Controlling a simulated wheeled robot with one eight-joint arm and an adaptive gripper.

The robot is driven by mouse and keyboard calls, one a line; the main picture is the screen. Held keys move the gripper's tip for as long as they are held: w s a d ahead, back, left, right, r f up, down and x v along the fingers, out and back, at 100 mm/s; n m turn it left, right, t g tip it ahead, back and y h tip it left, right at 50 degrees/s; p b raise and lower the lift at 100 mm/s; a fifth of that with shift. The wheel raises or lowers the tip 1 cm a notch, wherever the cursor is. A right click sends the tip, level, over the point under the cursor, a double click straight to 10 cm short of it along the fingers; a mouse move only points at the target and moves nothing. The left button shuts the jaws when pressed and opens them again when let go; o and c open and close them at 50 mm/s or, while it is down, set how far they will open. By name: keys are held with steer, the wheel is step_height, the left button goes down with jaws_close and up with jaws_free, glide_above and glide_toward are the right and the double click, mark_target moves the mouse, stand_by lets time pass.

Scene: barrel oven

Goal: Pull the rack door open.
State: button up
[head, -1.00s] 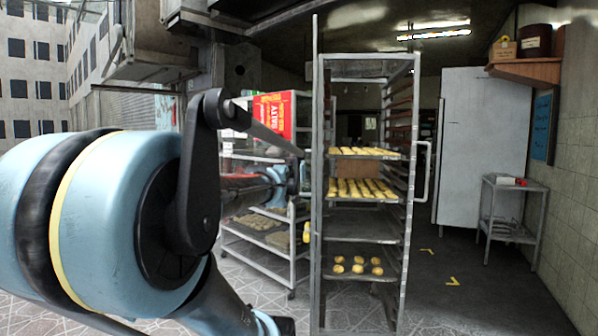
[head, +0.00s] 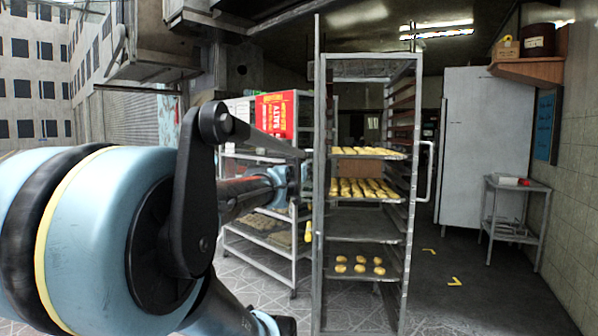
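The tall metal rack (head: 367,238) stands right of centre in the head view, with its front side open to view and trays of pastries on its shelves. A thin upright panel, seen nearly edge-on, stands at its left side and looks like the rack door (head: 318,130). A small yellow piece (head: 308,231) sits on or beside that panel. My arm reaches from the left, and its blue wrist end is close to the panel's left side. My gripper's fingers cannot be made out there, so I cannot tell whether they touch the door.
A second, lower rack (head: 262,240) with trays and a red sign (head: 273,113) stands behind my arm. A small metal table (head: 515,190) and a white cabinet (head: 482,145) stand at right. The floor between rack and table is clear.

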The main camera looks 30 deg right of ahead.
steer(key=v, duration=0.6)
steer(key=shift+a, duration=0.25)
steer(key=shift+s+f, duration=0.1)
stand_by(0.4)
